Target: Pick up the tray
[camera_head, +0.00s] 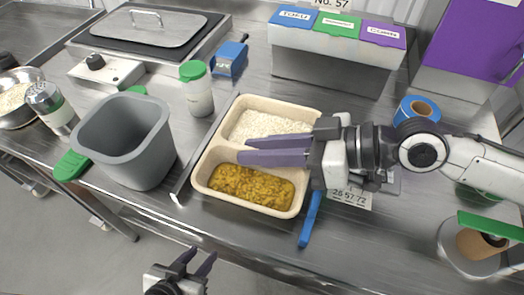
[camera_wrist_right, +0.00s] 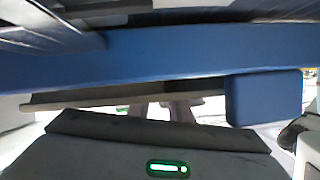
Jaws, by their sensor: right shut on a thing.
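The cream tray (camera_head: 206,171) lies on the steel counter, with white rice in its far compartment and yellow-brown curry in its near one. My right gripper (camera_head: 242,149) comes in from the right, its long dark fingers close together along the divider between the compartments. It is shut on the tray, though the fingers hide the exact contact. My left gripper (camera_head: 195,261) is empty and open, with a gap between its fingers, low in front of the counter edge and apart from the tray.
A grey bin (camera_head: 125,140) and a green-lidded shaker (camera_head: 197,88) stand left of the tray. A blue-handled tool (camera_head: 311,220) lies close to its right. A labelled container box (camera_head: 335,70) stands behind. A large blue shape (camera_wrist_right: 160,55) fills much of the wrist view.

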